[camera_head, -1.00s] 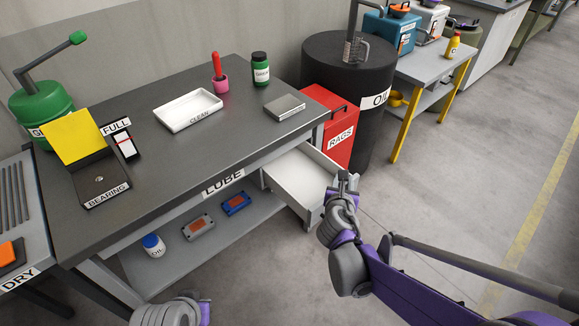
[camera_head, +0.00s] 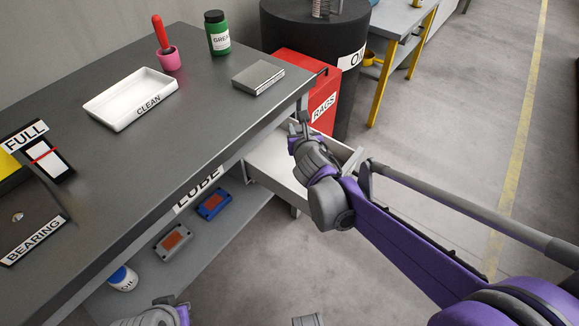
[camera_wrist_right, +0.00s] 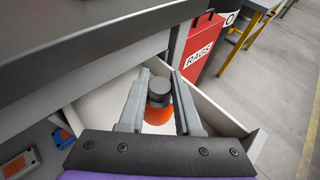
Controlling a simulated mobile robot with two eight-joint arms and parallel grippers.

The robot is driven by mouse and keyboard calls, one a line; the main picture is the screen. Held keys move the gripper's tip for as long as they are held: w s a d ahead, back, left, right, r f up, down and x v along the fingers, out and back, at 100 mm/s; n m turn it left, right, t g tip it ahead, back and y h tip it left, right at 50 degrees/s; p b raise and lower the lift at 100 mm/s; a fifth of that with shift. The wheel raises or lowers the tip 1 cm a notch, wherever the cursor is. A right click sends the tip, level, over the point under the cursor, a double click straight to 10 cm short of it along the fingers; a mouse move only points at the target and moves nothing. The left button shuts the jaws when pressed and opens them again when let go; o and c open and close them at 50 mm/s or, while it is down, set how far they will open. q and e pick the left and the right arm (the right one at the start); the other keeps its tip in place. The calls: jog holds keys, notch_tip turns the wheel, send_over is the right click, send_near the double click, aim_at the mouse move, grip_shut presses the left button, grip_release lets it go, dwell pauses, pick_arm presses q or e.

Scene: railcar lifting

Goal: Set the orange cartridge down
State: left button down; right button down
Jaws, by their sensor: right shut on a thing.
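My right gripper (camera_head: 303,124) is over the open white drawer (camera_head: 270,163) under the bench top. In the right wrist view, its two fingers (camera_wrist_right: 160,82) stand on either side of the orange cartridge (camera_wrist_right: 156,116) and are shut on it. The cartridge has a dark round cap facing the camera and an orange body. Its lower end is hidden, so I cannot tell whether it touches the drawer floor. The cartridge is not discernible in the head view.
The drawer wall (camera_wrist_right: 232,112) is close to the right gripper. A red RAGS bin (camera_head: 322,100) stands beside the drawer. The dark bench top (camera_head: 150,150) holds a white CLEAN tray (camera_head: 125,115), a grey block (camera_head: 259,78) and a green grease jar (camera_head: 217,38). The shelf below holds small boxes.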

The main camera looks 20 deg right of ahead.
notch_tip(320, 180, down, 10)
jog(key=b, duration=0.2)
jog(key=shift+r+b, duration=0.1)
jog(key=shift+b, duration=0.2)
jog(key=c, duration=0.6)
grip_release()
jog(key=shift+s+r, duration=0.15)
jog(key=shift+r, duration=0.05)
jog(key=p+v, duration=0.3)
jog(key=v, duration=0.8)
jog(key=shift+s, duration=0.3)
